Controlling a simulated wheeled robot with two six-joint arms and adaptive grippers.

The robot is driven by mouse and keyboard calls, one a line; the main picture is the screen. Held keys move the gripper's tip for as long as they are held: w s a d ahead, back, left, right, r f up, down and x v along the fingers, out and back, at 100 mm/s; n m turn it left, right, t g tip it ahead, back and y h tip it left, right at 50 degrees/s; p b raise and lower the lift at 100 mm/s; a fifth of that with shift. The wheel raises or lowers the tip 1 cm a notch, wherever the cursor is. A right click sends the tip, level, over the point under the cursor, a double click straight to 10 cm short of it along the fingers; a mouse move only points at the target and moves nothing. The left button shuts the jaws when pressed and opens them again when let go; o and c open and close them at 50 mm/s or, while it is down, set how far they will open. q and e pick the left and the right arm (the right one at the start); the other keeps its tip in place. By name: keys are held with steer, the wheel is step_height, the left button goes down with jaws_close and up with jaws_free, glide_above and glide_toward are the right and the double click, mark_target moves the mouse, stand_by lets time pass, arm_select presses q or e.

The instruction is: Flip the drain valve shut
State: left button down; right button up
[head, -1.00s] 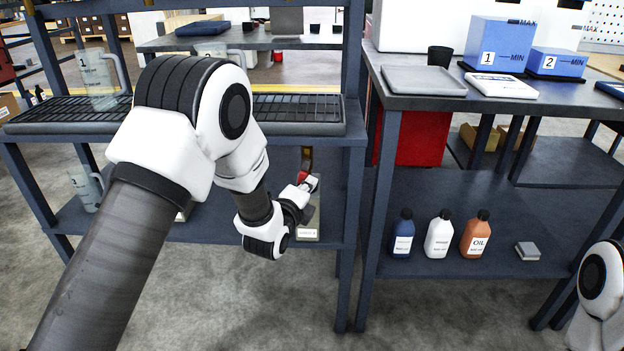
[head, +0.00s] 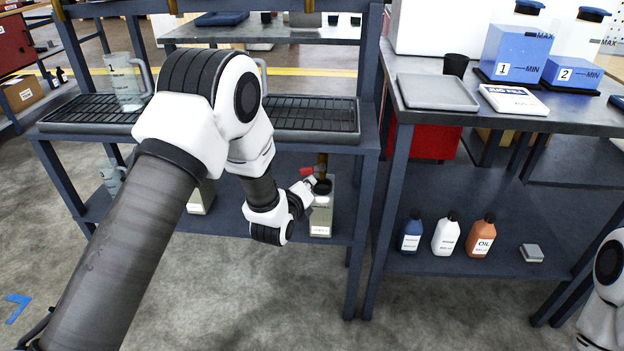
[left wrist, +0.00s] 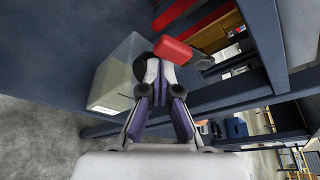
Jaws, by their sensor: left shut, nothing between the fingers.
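The lever also shows large in the left wrist view (left wrist: 174,50), just beyond my fingertips. My left gripper (head: 311,184) is shut and empty, right below the lever; it also shows in the left wrist view (left wrist: 156,66). Whether the tips touch the lever I cannot tell. A pale labelled container (head: 321,217) stands below the valve, partly hidden by my gripper. My right gripper is out of view.
Drip trays (head: 310,118) sit on the trolley's upper level, and a clear jug (head: 125,82) stands on the left one. Several bottles (head: 446,234) and a small grey block (head: 532,252) stand on the right lower shelf (head: 420,262). Trolley posts (head: 357,250) stand right of my gripper.

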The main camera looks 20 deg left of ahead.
arm_select(q)
steer(key=f+b, duration=0.1)
steer(key=f, duration=0.1)
steer(key=d+f+b, duration=0.1)
steer(key=f+b, duration=0.1)
steer(key=f, duration=0.1)
steer(key=shift+w, duration=0.15)
steer(key=p, duration=0.3)
glide_toward(317, 193)
step_height(317, 193, up, 3)
steer(key=s+d, duration=0.1)
steer(key=s, duration=0.2)
steer(key=shift+s+d, duration=0.2)
steer(key=shift+s, duration=0.05)
steer(key=shift+f, duration=0.15)
